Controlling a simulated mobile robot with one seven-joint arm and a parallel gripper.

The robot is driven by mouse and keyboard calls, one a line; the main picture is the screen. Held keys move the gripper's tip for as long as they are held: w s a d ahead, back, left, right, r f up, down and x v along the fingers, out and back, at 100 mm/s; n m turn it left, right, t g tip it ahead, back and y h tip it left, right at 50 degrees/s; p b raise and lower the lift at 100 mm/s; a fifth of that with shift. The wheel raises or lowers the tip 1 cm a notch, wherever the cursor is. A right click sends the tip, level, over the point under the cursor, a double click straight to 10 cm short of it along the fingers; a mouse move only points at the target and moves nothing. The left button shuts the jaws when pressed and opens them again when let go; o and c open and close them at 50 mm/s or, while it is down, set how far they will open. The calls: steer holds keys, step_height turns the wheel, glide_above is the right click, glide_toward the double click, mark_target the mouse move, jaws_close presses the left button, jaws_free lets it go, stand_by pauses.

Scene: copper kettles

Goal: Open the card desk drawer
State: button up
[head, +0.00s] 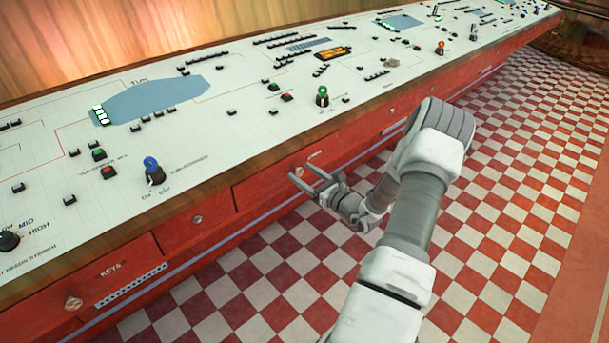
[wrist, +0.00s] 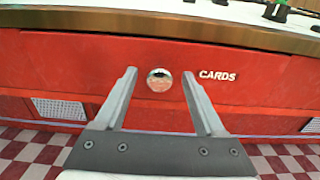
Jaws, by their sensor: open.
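The card desk drawer is a red front in the desk's side, labelled CARDS in the wrist view (wrist: 265,82); it looks shut. Its round metal knob (wrist: 159,80) sits between my fingertips as seen in the wrist view. My gripper (wrist: 158,76) is open and empty, its two fingers on either side of the knob, pointing at the drawer front. In the head view my gripper (head: 304,180) is close to the drawer front (head: 262,193), and the knob is mostly hidden near the fingertips. I cannot tell whether the fingers touch the drawer.
The white control desk top (head: 230,130) carries switches, buttons and lamps above the drawers. A KEYS drawer (head: 125,262) and another knobbed drawer (head: 195,222) are to the left. White vents (wrist: 60,109) sit below the drawer. The checkered floor (head: 270,290) in front is clear.

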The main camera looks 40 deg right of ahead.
jaws_close()
stand_by(1.4)
